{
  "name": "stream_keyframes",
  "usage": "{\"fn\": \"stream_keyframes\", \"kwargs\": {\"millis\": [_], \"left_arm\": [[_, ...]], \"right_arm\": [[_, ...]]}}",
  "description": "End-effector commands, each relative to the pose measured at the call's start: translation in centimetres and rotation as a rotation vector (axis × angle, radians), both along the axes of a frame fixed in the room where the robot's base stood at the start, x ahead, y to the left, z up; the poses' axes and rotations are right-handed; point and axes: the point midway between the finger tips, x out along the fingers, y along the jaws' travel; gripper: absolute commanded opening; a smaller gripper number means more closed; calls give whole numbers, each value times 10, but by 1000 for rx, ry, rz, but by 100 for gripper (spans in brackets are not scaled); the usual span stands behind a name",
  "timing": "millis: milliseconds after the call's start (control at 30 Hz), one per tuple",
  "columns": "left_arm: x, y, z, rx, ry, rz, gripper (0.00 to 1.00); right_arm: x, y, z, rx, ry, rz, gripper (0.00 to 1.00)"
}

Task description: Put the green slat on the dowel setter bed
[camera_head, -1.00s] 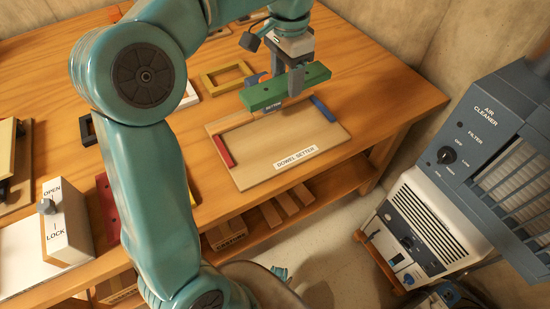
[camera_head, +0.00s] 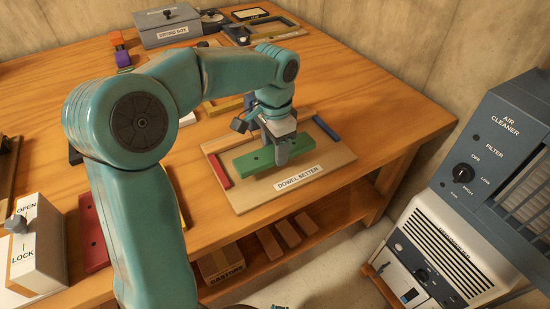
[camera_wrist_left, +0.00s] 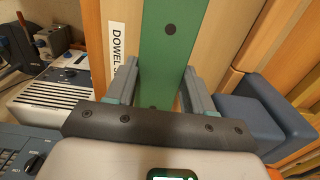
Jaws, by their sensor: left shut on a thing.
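The green slat (camera_head: 262,160) is in my left gripper (camera_head: 282,153), over the middle of the dowel setter bed (camera_head: 233,194). The slat lies roughly flat, lengthwise between the bed's red strip (camera_head: 217,170) on the left and blue strip (camera_head: 326,128) on the right. I cannot tell whether it touches the bed. In the left wrist view the slat (camera_wrist_left: 165,55) runs between the two fingers of the left gripper (camera_wrist_left: 160,85), which are shut on its sides. The "DOWEL SETTER" label shows on the bed's front part. My right gripper is not in view.
A grey "DRIVING BOX" (camera_head: 167,25) stands at the back. A yellow frame (camera_head: 224,106) lies behind the bed. An open/lock switch box (camera_head: 36,247) and a red piece (camera_head: 94,230) are at left. The air cleaner (camera_head: 490,165) stands beyond the table's right edge.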

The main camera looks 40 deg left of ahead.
Motion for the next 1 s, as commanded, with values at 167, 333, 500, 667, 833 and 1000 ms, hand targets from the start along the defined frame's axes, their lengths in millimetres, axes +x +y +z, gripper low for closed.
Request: {"fn": "stream_keyframes", "kwargs": {"millis": [167,333,500,667,833,1000], "left_arm": [[0,0,-31,0,3,0,20],[0,0,-30,1,0,0,20],[0,0,-33,0,0,0,20],[0,0,-33,0,0,0,78],[0,0,-33,0,0,0,78],[0,0,-24,0,0,0,78]], "right_arm": [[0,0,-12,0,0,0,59],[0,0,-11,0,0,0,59],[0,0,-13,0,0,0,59],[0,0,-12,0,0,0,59],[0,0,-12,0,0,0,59],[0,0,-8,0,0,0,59]]}}
